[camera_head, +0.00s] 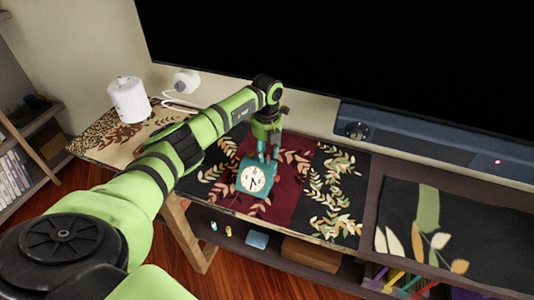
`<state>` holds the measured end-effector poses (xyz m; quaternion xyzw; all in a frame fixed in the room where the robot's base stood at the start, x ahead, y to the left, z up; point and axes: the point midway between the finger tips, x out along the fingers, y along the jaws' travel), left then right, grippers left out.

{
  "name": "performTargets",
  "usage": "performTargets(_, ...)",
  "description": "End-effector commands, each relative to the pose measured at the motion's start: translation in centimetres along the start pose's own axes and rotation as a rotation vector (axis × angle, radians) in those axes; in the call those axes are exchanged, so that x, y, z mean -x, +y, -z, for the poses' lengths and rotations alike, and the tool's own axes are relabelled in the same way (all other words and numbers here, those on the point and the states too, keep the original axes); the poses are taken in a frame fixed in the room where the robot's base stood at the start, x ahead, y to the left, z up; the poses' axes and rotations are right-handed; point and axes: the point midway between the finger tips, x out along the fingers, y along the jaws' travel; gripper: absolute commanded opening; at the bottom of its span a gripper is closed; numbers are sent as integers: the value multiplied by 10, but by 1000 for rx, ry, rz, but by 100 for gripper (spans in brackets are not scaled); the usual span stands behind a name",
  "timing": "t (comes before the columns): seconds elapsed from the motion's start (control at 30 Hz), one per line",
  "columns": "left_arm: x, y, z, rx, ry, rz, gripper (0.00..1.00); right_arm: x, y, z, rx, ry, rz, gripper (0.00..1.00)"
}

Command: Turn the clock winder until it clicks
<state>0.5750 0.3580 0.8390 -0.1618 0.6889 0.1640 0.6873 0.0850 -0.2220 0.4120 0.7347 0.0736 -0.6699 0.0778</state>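A small teal clock (258,187) with a white face stands on the dark red part of the patterned cloth on the cabinet top. Its face is turned toward me. My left gripper (266,155) points down at the top of the clock, with its fingertips at or just above the clock's upper edge. I cannot tell whether they touch it. The fingers are small and partly merge with the clock, so their opening is unclear. The winder cannot be made out. My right gripper is not in view.
A large black screen (350,60) and a long dark soundbar (430,150) stand behind the clock. A white canister (129,100) stands at the left end, near a white device (186,81) with a cable. The cloth right of the clock (335,190) is clear.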

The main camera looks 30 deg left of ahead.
Motion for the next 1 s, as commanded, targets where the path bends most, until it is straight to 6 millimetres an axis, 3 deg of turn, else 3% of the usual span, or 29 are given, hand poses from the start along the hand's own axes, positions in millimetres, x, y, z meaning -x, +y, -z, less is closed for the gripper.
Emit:
performTargets(0.2,-19,-1,0,-1,0,2,39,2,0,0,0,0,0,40)
performTargets(0.47,-20,-1,0,-3,-1,3,39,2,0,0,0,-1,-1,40)
performTargets(0.57,-20,-1,0,-2,-1,3,3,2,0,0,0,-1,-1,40)
performTargets(0.6,-20,-1,0,-2,-1,3,0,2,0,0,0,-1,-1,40)
performTargets(1.0,-21,-1,0,-34,-1,4,0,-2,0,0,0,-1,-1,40)
